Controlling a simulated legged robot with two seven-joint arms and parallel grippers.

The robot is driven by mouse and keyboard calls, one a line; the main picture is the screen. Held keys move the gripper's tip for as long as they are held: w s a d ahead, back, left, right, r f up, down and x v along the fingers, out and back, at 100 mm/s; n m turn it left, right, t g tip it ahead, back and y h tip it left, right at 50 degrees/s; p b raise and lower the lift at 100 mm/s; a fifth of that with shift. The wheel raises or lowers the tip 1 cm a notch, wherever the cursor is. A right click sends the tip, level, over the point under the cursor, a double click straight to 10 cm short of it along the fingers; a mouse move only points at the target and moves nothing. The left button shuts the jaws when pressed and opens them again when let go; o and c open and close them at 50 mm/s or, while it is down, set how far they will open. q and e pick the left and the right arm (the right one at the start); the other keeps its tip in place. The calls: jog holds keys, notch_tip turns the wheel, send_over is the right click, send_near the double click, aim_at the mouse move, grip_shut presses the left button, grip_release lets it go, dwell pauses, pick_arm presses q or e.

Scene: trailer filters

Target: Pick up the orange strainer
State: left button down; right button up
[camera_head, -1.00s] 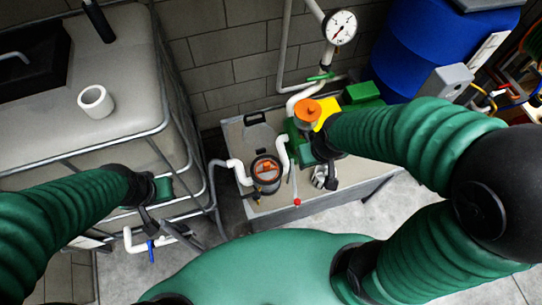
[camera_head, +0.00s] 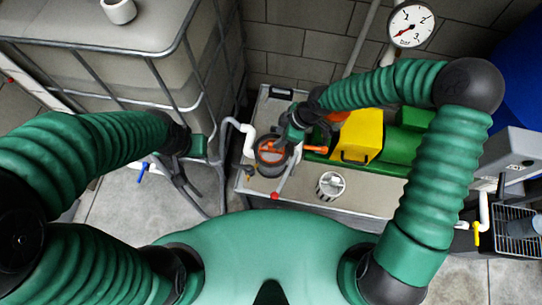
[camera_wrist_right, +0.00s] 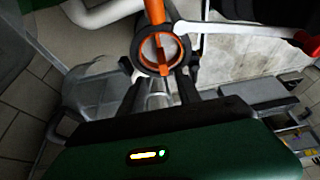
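The orange strainer (camera_head: 270,155) shows as orange parts in the dark round housing on the grey tray in the head view. An orange bar reaches right from it, below my right gripper (camera_head: 296,128). In the right wrist view an orange ring with a crossbar, taken as the strainer (camera_wrist_right: 163,54), lies in a dark round rim just ahead of the fingers of my right gripper (camera_wrist_right: 160,78). The fingers stand apart at either side below it; whether they touch it is unclear. My left gripper (camera_head: 183,180) hangs away from it, beside the caged tank, its fingers unclear.
A metal basket (camera_head: 330,186) stands on the grey tray (camera_head: 370,197). The green pump (camera_head: 401,148) with a yellow cover (camera_head: 362,132) is to the right. A white pipe (camera_head: 248,140) and a red-tipped lever (camera_head: 276,195) are close to the housing. The caged tank (camera_head: 90,58) is at left.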

aim_at(269, 146)
jog(key=f, duration=0.2)
jog(key=shift+w+d+f, duration=0.15)
jog(key=shift+d+f, duration=0.05)
jog(key=shift+f, duration=0.1)
jog(key=a+f, duration=0.2)
jog(key=f, duration=0.1)
jog(key=a+f+b, duration=0.1)
jog(key=shift+s+a+f, duration=0.3)
jog(key=shift+a+f, duration=0.05)
jog(key=shift+a, duration=0.05)
jog(key=shift+w+a+f, duration=0.1)
jog(key=shift+f, duration=0.1)
jog(key=shift+d, duration=0.5)
jog(key=shift+d+r, duration=0.1)
jog(key=shift+d, duration=0.3)
jog(key=c, duration=0.5)
jog(key=shift+c, duration=1.1)
jog(key=shift+a, duration=0.2)
grip_shut()
jog(key=shift+a, duration=0.35)
pick_arm(q)
jog(key=shift+d+f, duration=0.2)
jog(key=shift+f, duration=0.35)
